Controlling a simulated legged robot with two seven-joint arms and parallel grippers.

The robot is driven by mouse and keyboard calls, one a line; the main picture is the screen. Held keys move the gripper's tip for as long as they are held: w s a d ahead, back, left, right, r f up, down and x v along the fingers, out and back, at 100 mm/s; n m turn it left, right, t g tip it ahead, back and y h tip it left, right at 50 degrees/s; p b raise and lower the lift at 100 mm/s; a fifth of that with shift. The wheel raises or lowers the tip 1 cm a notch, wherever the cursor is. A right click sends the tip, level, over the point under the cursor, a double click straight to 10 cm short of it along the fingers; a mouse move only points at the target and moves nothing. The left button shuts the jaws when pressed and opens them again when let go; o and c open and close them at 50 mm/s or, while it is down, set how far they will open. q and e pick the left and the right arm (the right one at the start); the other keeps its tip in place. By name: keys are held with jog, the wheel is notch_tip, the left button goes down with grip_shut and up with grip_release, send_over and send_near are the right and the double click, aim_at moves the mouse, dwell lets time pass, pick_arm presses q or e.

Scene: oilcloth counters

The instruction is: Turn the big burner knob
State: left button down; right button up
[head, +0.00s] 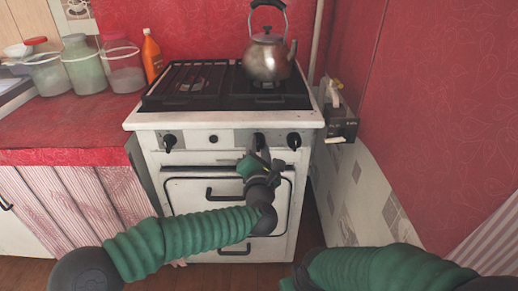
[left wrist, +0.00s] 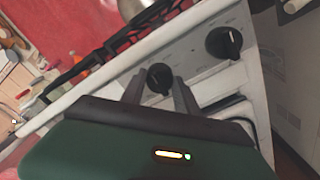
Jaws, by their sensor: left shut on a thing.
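The white stove (head: 228,120) has black knobs along its front panel. My left gripper (head: 260,152) reaches up to the panel and is shut on the black knob (head: 258,139) second from the right. In the left wrist view that knob (left wrist: 159,77) sits between the two fingers of my left gripper (left wrist: 157,88). Another black knob (head: 294,140) is at the right end and also shows in the left wrist view (left wrist: 223,42). One more knob (head: 170,142) is at the left end. My right arm's sleeve shows at the lower right, but its gripper is out of view.
A metal kettle (head: 268,58) stands on the right rear of the black grates. The oven door handle (head: 223,195) is below the panel. A red counter (head: 70,135) with jars and an orange bottle (head: 152,56) is to the left. A tiled wall is close on the right.

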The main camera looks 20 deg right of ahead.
pick_arm(q)
jog(key=shift+f, duration=0.45)
jog(key=c, duration=1)
grip_release()
jog(key=shift+o, duration=0.4)
jog(key=shift+r, duration=0.2)
jog(key=shift+s+r, duration=0.15)
jog(key=shift+s, duration=0.15)
jog(key=p+v, duration=0.4)
jog(key=v, duration=1.2)
jog(key=shift+p, duration=0.35)
